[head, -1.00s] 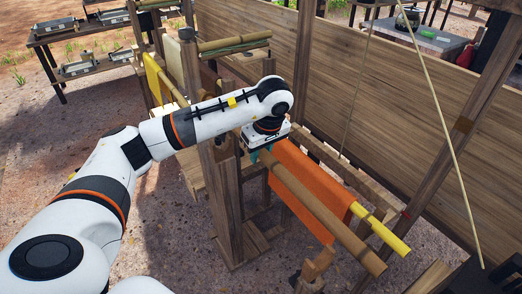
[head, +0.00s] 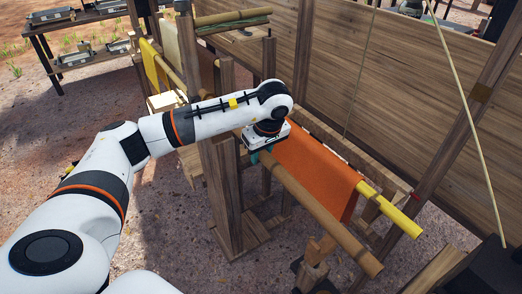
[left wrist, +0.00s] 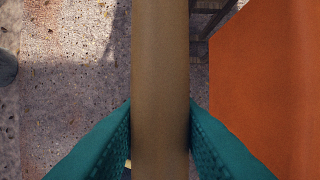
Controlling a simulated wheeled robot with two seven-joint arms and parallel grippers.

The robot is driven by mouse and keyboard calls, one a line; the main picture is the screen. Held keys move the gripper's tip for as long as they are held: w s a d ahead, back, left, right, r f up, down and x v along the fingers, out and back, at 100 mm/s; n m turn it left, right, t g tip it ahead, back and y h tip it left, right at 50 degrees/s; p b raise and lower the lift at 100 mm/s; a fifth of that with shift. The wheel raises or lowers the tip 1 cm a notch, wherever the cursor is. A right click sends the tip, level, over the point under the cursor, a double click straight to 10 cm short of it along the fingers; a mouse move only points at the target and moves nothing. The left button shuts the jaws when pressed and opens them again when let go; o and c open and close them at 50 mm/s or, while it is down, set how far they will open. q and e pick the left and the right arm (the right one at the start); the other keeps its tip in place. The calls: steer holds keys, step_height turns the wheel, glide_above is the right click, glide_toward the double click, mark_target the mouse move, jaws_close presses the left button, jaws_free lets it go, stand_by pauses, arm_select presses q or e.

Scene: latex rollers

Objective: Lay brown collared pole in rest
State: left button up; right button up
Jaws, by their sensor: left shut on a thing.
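A long brown pole (head: 330,225) slants from my left gripper to the lower right. My left gripper (head: 261,157) is shut on it near its far part, with teal fingers on both sides. In the left wrist view the pole (left wrist: 160,70) runs straight up between the fingers. No collar on it can be made out. A wooden notched post (head: 316,262), perhaps a rest, stands below and left of the pole's near end; the pole appears apart from it. The far end of the pole is hidden behind my arm. My right gripper is out of view.
An orange cloth (head: 315,175) hangs on a yellow pole (head: 400,218) just right of the brown pole. A thick wooden post (head: 222,190) stands left of my gripper. A plank wall (head: 400,125) is behind.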

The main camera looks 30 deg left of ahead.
mark_target(266, 154)
arm_select(q)
steer(key=d+b+x, duration=0.1)
steer(key=b+x, duration=0.4)
steer(key=x, duration=0.2)
steer(key=shift+s+d+f, duration=0.2)
steer(key=shift+s+d, duration=0.05)
steer(key=shift+f, duration=0.2)
stand_by(0.4)
steer(key=o, duration=1)
steer(key=b+v, duration=0.1)
steer(key=v, duration=1)
steer(key=shift+s+d+r+b, duration=0.1)
steer(key=shift+b, duration=0.2)
steer(key=shift+s+d+r, duration=0.1)
steer(key=shift+r, duration=0.3)
